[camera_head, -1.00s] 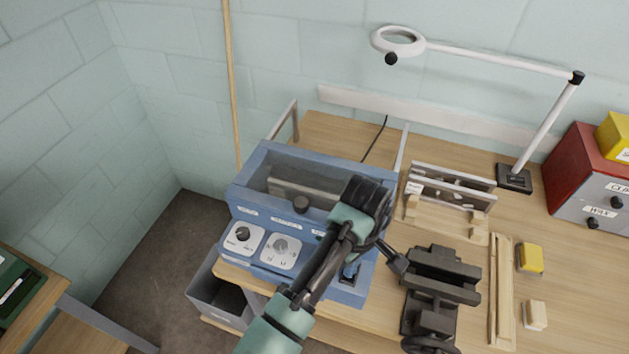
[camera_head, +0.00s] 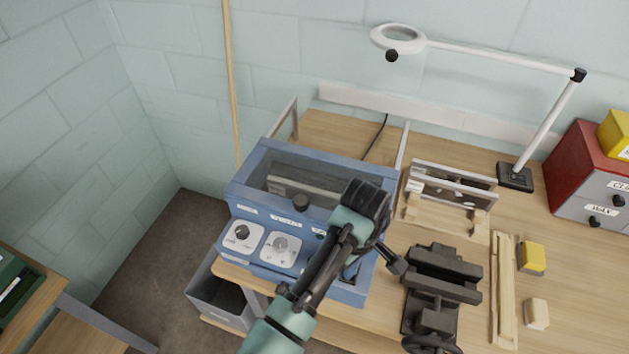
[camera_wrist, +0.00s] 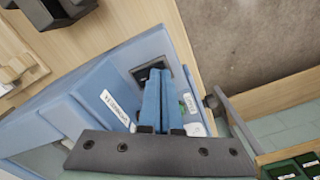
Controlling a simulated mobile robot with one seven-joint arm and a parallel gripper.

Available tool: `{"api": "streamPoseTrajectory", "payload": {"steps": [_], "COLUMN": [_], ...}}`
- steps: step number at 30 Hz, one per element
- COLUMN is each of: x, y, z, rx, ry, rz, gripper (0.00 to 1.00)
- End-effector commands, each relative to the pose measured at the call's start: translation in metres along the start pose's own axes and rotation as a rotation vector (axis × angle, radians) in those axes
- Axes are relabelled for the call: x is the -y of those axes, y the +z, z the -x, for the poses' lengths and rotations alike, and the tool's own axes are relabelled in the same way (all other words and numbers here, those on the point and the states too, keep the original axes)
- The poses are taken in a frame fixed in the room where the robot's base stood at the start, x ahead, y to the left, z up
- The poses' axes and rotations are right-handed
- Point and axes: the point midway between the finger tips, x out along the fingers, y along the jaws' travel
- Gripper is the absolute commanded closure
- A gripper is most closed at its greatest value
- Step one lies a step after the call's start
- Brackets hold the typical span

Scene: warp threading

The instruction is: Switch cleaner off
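The cleaner (camera_head: 330,290) is a blue box with a clear-topped basin and a front panel of labelled dials, at the bench's left end. Its power switch (camera_wrist: 149,74) is a dark rocker in a dark recess in the wrist view, beside a white label. My gripper (camera_wrist: 160,76) has its two blue fingers close together in the middle of the palm, with only a narrow gap. The fingertips are over the switch and partly cover it; I cannot tell whether they touch it. In the head view my arm hides the switch area and most of the gripper.
A dark vise (camera_head: 440,280) stands close to the right of my wrist. A wooden rack (camera_head: 450,200) is behind it. A ring lamp (camera_head: 398,40) reaches over the back of the bench. A grey bin (camera_head: 220,298) sits below the bench at left.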

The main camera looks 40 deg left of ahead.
Motion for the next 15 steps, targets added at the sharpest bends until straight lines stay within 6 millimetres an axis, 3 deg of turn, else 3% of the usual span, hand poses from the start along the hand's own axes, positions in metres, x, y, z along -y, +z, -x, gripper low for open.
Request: {"api": "streamPoseTrajectory", "payload": {"steps": [9, 15], "x": [0.0002, 0.0006], "y": [0.0001, 0.0004], "z": [-0.0060, 0.0027], "rx": [-0.001, 0.000], "ry": [-0.001, -0.002], "rz": [0.000, 0.001], "gripper": [1.00, 1.00]}}
